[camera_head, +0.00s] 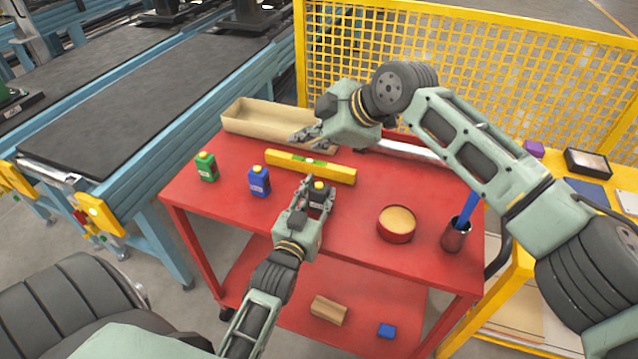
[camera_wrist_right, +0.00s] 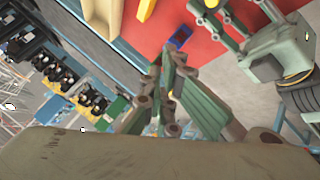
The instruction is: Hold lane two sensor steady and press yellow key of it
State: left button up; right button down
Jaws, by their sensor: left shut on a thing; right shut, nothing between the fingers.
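Three small bottle-shaped sensors with yellow tops stand upright in a row on the red table: a green one (camera_head: 206,167), a blue one (camera_head: 259,181) and a black one (camera_head: 320,196). I cannot read which is lane two. My left gripper (camera_head: 309,190) is shut on the black sensor, partly hiding it; its yellow top (camera_head: 319,185) shows. My right gripper (camera_head: 303,136) is shut and empty, raised near the yellow level, apart from the sensors. In the right wrist view its closed fingers (camera_wrist_right: 172,55) are below the blue sensor (camera_wrist_right: 180,38).
A yellow spirit level (camera_head: 333,172) lies behind the sensors. A long tan tray (camera_head: 243,124) is at the back. A round red tin (camera_head: 396,224) and a cup (camera_head: 455,238) with a blue-handled tool stand to the right. The red table (camera_head: 345,236) is clear in front of the tin.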

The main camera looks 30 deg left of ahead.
send_over(312, 191)
jog(key=shift+f, duration=4.45)
jog(key=shift+f, duration=0.1)
jog(key=shift+f, duration=0.3)
jog(key=shift+f, duration=0.5)
jog(key=shift+r, duration=0.9)
jog(key=shift+r, duration=0.1)
